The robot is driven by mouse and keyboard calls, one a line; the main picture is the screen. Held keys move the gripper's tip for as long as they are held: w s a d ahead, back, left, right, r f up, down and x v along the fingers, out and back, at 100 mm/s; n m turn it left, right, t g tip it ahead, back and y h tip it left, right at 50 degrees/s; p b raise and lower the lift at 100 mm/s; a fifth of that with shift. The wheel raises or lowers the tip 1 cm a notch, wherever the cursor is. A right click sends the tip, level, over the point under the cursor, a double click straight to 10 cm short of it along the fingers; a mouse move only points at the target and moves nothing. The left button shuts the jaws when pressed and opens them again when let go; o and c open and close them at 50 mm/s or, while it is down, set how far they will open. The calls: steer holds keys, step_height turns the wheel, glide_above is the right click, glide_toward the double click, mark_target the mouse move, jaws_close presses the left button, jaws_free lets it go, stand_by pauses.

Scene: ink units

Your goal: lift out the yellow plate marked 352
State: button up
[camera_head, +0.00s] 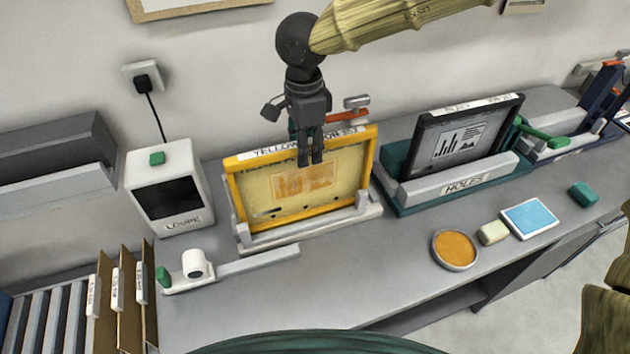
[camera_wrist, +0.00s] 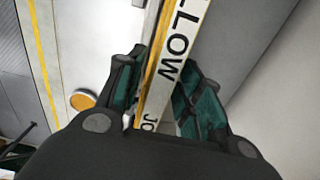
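The yellow plate (camera_head: 350,180) stands upright in a pale holder (camera_head: 310,231). A white label along its top edge (camera_head: 262,153) ends in what looks like 352, partly hidden by my gripper. My gripper (camera_head: 310,163) points down at the middle of the top edge. In the wrist view the plate's labelled top edge (camera_wrist: 167,75) runs between my two dark fingers with green pads, where my gripper (camera_wrist: 160,100) is open. I cannot tell whether either finger touches the plate.
A dark plate (camera_head: 460,135) stands in a green-based HOLES rack (camera_head: 400,202) to the right. A white LOUPE box (camera_head: 168,190) stands to the left. An orange-filled dish (camera_head: 455,248) and a blue pad (camera_head: 530,218) lie at front right. The front middle bench is clear.

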jaws_close()
step_height(320, 180, up, 9)
steer(key=p, duration=0.9)
steer(key=shift+r, duration=1)
